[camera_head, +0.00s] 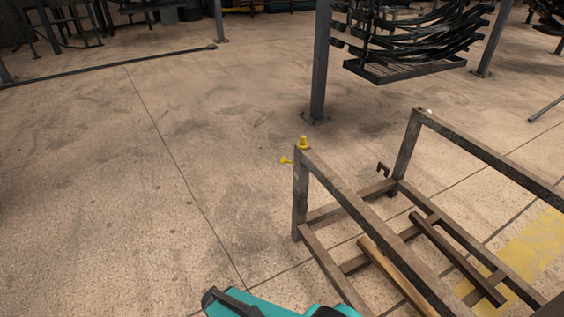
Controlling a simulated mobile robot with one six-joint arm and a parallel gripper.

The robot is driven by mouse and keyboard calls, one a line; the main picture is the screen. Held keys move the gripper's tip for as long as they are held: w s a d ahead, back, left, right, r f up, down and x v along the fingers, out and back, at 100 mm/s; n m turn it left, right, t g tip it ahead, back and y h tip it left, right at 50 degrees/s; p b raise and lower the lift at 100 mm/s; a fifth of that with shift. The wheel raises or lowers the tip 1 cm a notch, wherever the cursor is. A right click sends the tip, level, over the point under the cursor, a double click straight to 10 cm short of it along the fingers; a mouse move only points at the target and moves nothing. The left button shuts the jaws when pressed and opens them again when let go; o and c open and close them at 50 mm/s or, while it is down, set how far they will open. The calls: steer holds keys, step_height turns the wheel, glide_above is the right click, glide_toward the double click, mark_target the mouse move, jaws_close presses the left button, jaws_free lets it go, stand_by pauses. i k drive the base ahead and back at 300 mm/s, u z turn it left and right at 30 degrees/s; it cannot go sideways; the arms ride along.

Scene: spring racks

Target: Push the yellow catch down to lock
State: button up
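The yellow catch shows small at the near-left corner post of a metal rack (299,205). One yellow piece, a small knob shape (303,142), stands upright at the top of the post. A second yellow piece, a short lever or pin (286,160), sticks out to the left just below it. I cannot tell from this distance how the two pieces join or whether the catch is locked. My gripper is not in view. A teal and black part at the bottom edge looks like part of my own body, well apart from the catch.
The rack is an open frame with a wooden bar (397,275) and a rusty bar (457,258) low inside. A dark post (319,65) and a rack of black springs (415,35) stand behind. The floor (110,200) to the left is clear.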

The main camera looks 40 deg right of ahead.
mark_target(283, 160)
steer(key=z, duration=0.05)
steer(key=i, duration=0.9)
steer(key=u, duration=0.05)
